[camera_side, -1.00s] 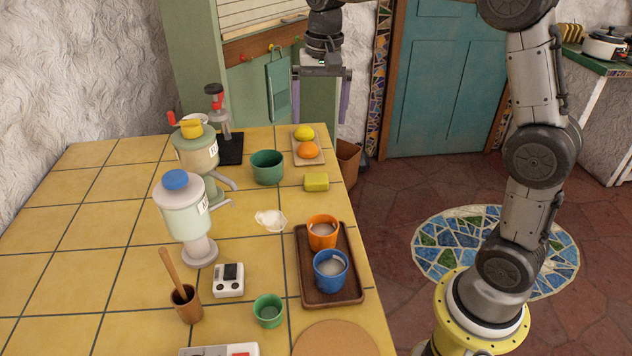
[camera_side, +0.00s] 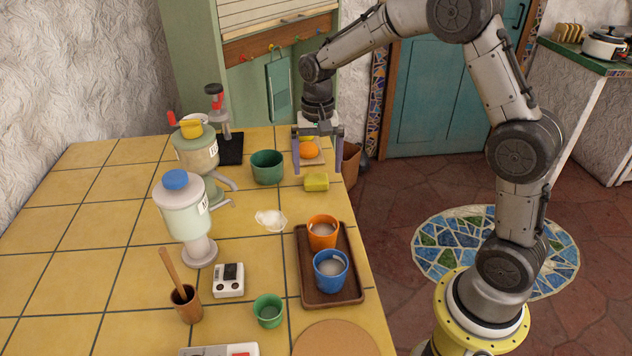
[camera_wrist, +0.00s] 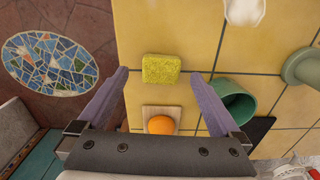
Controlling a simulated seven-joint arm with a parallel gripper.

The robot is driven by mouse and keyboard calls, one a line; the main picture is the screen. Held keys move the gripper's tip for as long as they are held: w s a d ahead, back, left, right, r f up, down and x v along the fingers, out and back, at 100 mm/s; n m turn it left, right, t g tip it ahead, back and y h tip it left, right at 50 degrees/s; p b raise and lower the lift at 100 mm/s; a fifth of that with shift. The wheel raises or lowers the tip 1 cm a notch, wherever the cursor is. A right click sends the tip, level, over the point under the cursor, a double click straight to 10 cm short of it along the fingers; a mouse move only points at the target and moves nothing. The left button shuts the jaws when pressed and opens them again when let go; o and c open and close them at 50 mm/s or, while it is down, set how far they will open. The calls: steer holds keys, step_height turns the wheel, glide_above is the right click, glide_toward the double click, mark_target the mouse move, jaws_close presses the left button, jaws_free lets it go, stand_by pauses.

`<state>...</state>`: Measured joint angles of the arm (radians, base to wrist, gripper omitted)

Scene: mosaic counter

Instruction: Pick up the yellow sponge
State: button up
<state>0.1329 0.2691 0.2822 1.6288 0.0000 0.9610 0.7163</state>
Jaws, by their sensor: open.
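The yellow sponge (camera_side: 316,182) lies flat on the tiled counter near its right edge. It also shows in the wrist view (camera_wrist: 161,69), ahead of and roughly centred between the fingers. My gripper (camera_side: 317,172) is open and empty, pointing down. In the side view its two purple fingers stand apart on either side of the orange, behind the sponge. In the wrist view the gripper (camera_wrist: 162,88) has its fingers spread wider than the sponge. The sponge looks untouched.
A small board (camera_wrist: 175,112) with an orange (camera_side: 309,150) lies behind the sponge. A green bowl (camera_side: 267,168) stands to its left. A tray (camera_side: 341,298) with an orange cup (camera_side: 322,231) and a blue cup (camera_side: 331,269) is in front. The counter's right edge is close.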

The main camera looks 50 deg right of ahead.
mark_target(316, 180)
steer(key=shift+a+f, duration=0.15)
steer(key=shift+f, duration=1.7)
steer(key=c, duration=1.3)
steer(key=shift+r, duration=0.5)
step_height(316, 180, up, 2)
steer(key=shift+w+r, duration=0.1)
steer(key=shift+r, duration=0.05)
steer(key=s+r, duration=0.3)
steer(key=s, duration=0.1)
steer(key=s+a+r, duration=0.1)
steer(key=s+r, duration=0.2)
steer(key=s, duration=0.2)
steer(key=s+r, duration=0.3)
steer(key=s, duration=0.2)
steer(key=shift+a+r, duration=0.35)
steer(key=shift+a, duration=0.05)
